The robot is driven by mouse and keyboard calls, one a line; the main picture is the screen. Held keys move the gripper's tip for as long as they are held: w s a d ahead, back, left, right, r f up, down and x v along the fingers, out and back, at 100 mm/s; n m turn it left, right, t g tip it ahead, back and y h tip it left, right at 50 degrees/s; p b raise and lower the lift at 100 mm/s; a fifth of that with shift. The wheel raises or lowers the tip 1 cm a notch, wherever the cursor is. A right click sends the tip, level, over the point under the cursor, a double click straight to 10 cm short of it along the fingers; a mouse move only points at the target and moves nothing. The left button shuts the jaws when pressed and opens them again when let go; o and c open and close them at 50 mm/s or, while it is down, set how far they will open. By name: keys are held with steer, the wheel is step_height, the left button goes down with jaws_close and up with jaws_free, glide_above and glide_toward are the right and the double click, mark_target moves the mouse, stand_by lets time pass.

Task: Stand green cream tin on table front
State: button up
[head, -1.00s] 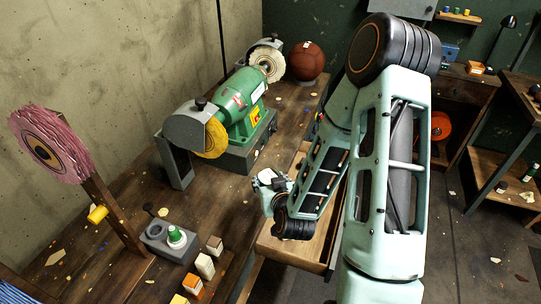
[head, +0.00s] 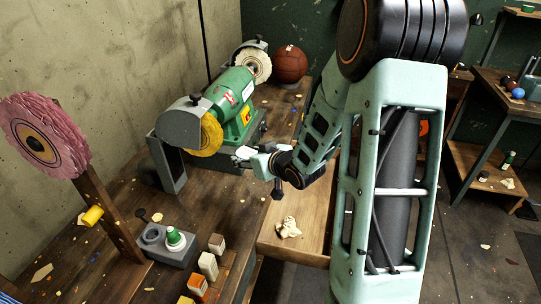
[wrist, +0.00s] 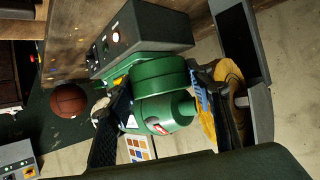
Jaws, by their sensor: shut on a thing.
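My gripper (head: 243,158) is over the workbench, just in front of the green grinder, above the inner edge of the open drawer. In the wrist view its two dark fingers (wrist: 165,100) are shut on the green cream tin (wrist: 158,83), a short, round, dark green tin. The tin is tilted in that view and is held clear of the bench. In the head view I cannot make the tin out against the gripper and the green motor behind. The wooden table (head: 215,205) has its front edge running along the open drawer.
The green grinder (head: 232,100) with yellow and white wheels stands close behind my gripper. A grey holder (head: 170,250) with a green-capped bottle and several small blocks (head: 208,264) stand at the near front. The open drawer (head: 310,215) holds a crumpled cream thing (head: 288,228).

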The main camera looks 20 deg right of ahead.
steer(key=shift+w+d+n+y+b, duration=0.15)
steer(key=shift+d+n+y+b, duration=0.25)
steer(key=shift+d+b, duration=0.15)
steer(key=shift+d+f+n+g+y+b, duration=0.3)
steer(key=shift+d+n+b, duration=0.1)
steer(key=shift+d+b, duration=0.25)
steer(key=s+d+f+n+g+y+b, duration=0.1)
steer(key=s+d+f+b, duration=0.1)
steer(key=d, duration=0.2)
steer(key=s+d+f+n+y+b, duration=0.1)
steer(key=s+d+f+b, duration=0.1)
steer(key=s+d, duration=0.15)
steer(key=b, duration=0.4)
glide_above(246, 212)
steer(key=f, duration=0.8)
steer(key=shift+d+f, duration=0.3)
steer(key=shift+d, duration=0.05)
steer(key=f, duration=0.1)
steer(key=f+b, duration=0.1)
steer(key=f, duration=0.1)
steer(key=shift+a+f, duration=0.1)
steer(key=shift+a, duration=0.3)
steer(key=shift+f, duration=0.3)
steer(key=shift+f+b, duration=0.1)
steer(key=shift+b, duration=0.2)
